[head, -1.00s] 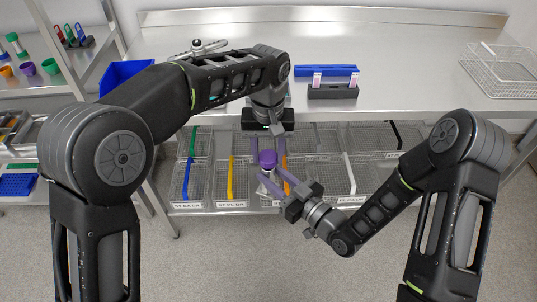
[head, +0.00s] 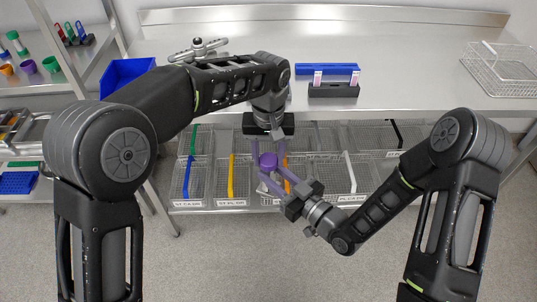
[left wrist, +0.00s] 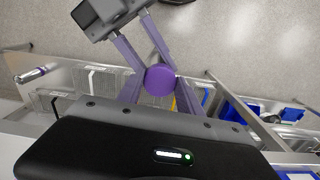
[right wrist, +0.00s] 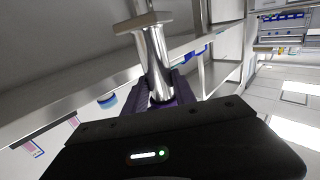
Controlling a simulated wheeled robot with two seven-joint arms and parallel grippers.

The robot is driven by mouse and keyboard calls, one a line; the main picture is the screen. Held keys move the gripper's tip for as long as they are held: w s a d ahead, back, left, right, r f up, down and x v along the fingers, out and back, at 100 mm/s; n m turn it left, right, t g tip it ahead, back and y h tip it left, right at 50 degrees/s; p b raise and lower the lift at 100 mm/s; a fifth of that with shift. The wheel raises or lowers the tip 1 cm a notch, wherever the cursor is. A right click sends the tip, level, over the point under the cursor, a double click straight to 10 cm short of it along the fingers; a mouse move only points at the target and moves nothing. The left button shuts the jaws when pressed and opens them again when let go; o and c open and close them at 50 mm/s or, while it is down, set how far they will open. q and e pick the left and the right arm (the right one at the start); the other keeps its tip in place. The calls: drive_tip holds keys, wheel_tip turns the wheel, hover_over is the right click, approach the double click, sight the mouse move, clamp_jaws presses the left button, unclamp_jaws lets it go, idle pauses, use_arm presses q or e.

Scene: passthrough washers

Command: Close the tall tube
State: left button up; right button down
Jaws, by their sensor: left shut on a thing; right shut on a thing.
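A purple cap (head: 268,160) sits between the fingertips of my left gripper (head: 268,150), which reaches down from above and is shut on it. Its round top also shows in the left wrist view (left wrist: 160,80). My right gripper (head: 277,177) comes in from the front right, just below the cap, and is shut on the tube. The tube is mostly hidden in the head view. In the right wrist view a shiny cylinder with a flat flange, which looks like the tube (right wrist: 155,65), stands between the purple fingers. I cannot tell whether the cap is seated on it.
Wire baskets (head: 210,180) with coloured strips stand on the lower shelf behind the grippers. The steel table (head: 410,80) above holds a black rack (head: 333,91), a blue rack (head: 325,70) and a wire basket (head: 500,72). A blue bin (head: 125,75) is at left.

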use_arm(q)
drive_tip(key=shift+f, duration=0.6)
idle(0.5)
